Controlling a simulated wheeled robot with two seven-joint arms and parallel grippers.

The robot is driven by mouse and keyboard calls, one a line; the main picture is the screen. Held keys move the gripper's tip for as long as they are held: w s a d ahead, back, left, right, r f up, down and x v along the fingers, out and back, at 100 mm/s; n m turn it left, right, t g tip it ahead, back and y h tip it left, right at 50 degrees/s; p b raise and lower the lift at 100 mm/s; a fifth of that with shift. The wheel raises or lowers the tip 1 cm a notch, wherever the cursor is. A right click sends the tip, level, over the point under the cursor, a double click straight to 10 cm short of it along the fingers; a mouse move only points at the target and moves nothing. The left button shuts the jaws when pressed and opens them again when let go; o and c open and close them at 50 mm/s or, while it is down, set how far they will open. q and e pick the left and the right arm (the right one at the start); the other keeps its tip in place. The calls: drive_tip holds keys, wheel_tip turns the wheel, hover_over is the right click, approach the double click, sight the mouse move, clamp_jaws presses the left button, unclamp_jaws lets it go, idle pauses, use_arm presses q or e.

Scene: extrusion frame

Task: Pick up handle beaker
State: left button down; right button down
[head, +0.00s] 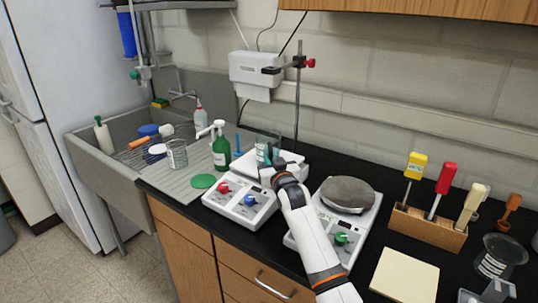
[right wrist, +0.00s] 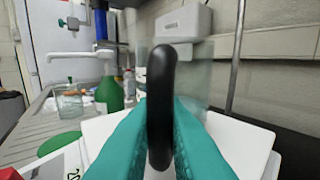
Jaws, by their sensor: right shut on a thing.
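The handle beaker (head: 268,141) is clear glass and stands upright at or just above the white hotplate at the back of the bench; I cannot tell whether it touches the plate. My right gripper (head: 268,162) reaches it from the front. In the right wrist view the teal fingers (right wrist: 160,140) are shut on the beaker's black loop handle (right wrist: 161,85), one on each side. The beaker's glass body (right wrist: 195,75) shows behind the handle. My left gripper is not in view.
A hotplate with a grey round top (head: 347,194) is to the right. A clamp stand (head: 298,100) rises behind. A sink (head: 90,150) is far left.

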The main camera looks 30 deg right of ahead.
drive_tip(key=shift+r, duration=0.1)
drive_tip(key=shift+r+b, duration=0.75)
drive_tip(key=shift+r, duration=4.1)
drive_tip(key=shift+r, duration=0.1)
